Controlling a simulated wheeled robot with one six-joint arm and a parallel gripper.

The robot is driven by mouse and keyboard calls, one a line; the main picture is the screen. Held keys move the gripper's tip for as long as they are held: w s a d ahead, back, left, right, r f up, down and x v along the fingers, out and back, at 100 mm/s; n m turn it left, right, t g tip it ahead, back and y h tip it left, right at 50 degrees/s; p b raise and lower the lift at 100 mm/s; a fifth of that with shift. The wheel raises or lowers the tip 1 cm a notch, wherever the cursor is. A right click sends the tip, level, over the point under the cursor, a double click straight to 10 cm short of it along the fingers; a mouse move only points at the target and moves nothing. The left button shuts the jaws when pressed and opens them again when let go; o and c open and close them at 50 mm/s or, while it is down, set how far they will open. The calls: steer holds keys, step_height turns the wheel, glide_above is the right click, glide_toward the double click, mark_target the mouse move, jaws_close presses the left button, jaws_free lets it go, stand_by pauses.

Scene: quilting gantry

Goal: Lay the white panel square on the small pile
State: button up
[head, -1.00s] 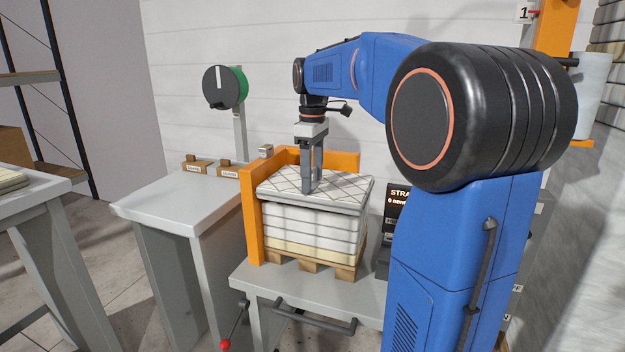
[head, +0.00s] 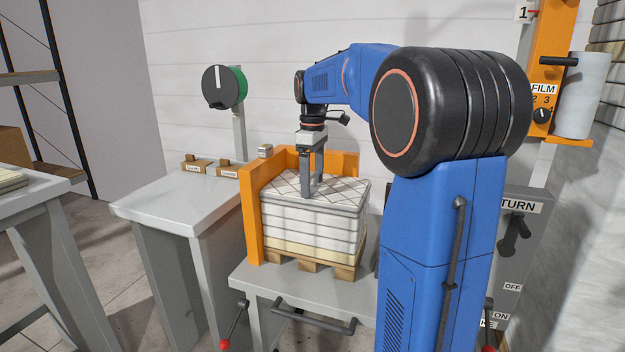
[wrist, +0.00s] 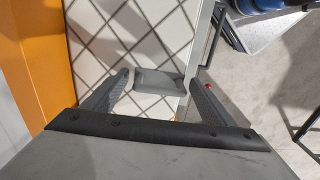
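The white panel (head: 290,189), with a dark diamond pattern, lies flat on top of the small pile (head: 305,222) of white and cream layers. Its edges look nearly in line with the pile's. My gripper (head: 313,190) points straight down at the panel's middle. The panel also shows in the wrist view (wrist: 125,38). The pile's far sides are hidden.
An orange corner fence (head: 251,215) borders the pile's left and back. The pile stands on a wooden pallet (head: 300,263) on a grey table (head: 262,283). A film roll post (head: 550,80) stands right.

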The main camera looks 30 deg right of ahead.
step_height(320, 180, up, 12)
steer(key=shift+r, duration=0.15)
stand_by(0.6)
steer(key=s+a+f+m+t, duration=0.1)
steer(key=s+a+f+m, duration=0.1)
steer(key=s+a+f, duration=0.3)
steer(key=s+a+f+m+t, duration=0.2)
steer(key=s+a+f, duration=0.3)
steer(key=s+f, duration=0.7)
steer(key=s+a+f+m+t, duration=0.2)
steer(key=s+a+f, duration=0.3)
steer(key=s+f, duration=0.4)
steer(key=s+m, duration=0.1)
steer(key=s, duration=0.3)
steer(key=shift+a+m, duration=0.3)
steer(key=shift+a, duration=0.1)
